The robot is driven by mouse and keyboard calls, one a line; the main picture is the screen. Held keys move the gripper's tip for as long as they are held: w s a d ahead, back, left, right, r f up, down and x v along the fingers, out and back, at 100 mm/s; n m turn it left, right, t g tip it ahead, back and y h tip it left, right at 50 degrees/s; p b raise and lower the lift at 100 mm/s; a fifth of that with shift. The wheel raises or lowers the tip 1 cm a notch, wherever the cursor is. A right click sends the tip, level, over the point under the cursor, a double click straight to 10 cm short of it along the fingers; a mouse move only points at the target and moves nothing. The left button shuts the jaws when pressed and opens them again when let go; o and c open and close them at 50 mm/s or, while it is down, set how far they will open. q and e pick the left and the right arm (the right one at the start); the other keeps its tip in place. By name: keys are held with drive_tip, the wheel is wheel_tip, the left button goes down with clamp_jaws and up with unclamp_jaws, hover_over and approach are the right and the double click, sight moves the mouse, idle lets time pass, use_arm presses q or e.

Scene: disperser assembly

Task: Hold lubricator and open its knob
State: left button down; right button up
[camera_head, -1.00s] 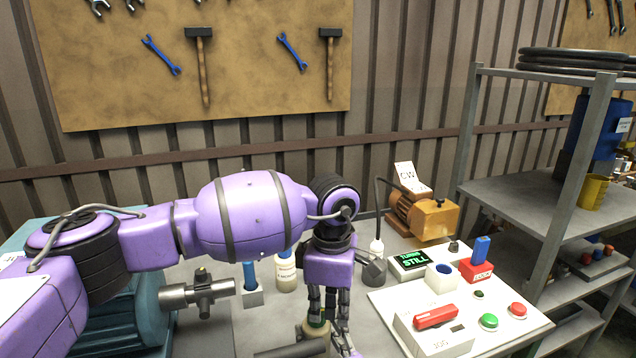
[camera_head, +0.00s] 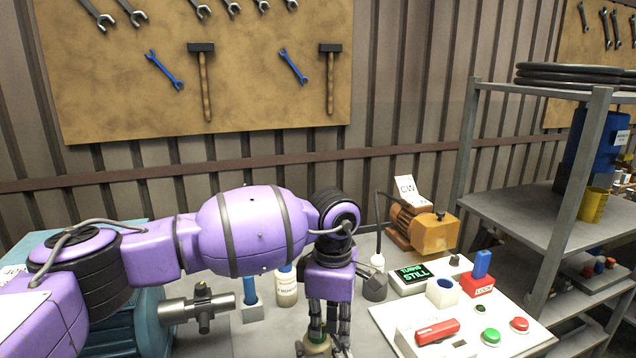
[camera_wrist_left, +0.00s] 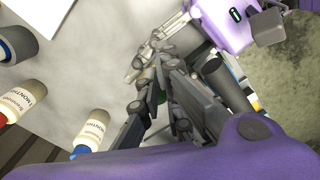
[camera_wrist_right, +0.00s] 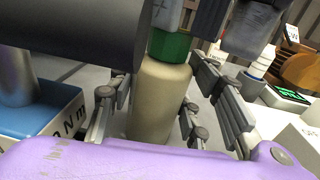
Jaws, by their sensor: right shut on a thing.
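The lubricator is a cream bottle with a green knob (camera_wrist_right: 170,46), held upright between the fingers of my right gripper (camera_wrist_right: 146,115), which is shut on its body (camera_wrist_right: 158,95). In the head view its top (camera_head: 316,343) shows at the bottom edge, below my left gripper (camera_head: 328,328). My left gripper points down over the knob, with its fingers close above or beside it. In the left wrist view the fingers (camera_wrist_left: 160,75) overlap, and only a bit of green shows between them. I cannot tell whether they touch the knob. My right gripper is out of the head view.
A bottle (camera_head: 286,288) and a holder with a blue-handled tool (camera_head: 251,305) stand left of the left gripper. A control panel (camera_head: 545,340) with buttons, a display (camera_head: 412,273) and an orange motor (camera_head: 425,230) lie right. A metal shelf (camera_head: 520,215) stands farther right.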

use_arm(q)
drive_tip(key=shift+w+a+f, duration=0.1)
drive_tip(key=shift+w+f, duration=0.15)
drive_tip(key=shift+f, duration=0.45)
use_arm(e)
drive_tip(key=shift+s+f, duration=0.2)
drive_tip(key=shift+f, duration=0.15)
use_arm(q)
drive_tip(key=shift+w, duration=0.7)
use_arm(e)
drive_tip(key=shift+a, duration=0.1)
use_arm(q)
drive_tip(key=shift+w, duration=0.3)
use_arm(e)
drive_tip(key=shift+s+r, duration=0.1)
use_arm(q)
drive_tip(key=shift+d, duration=0.55)
use_arm(e)
drive_tip(key=shift+a, duration=0.15)
use_arm(q)
wheel_tip(320, 180, up, 7)
drive_tip(key=shift+d+f, duration=0.15)
drive_tip(key=shift+f, duration=0.05)
use_arm(e)
drive_tip(key=shift+w+d, duration=0.25)
drive_tip(key=shift+d, duration=0.05)
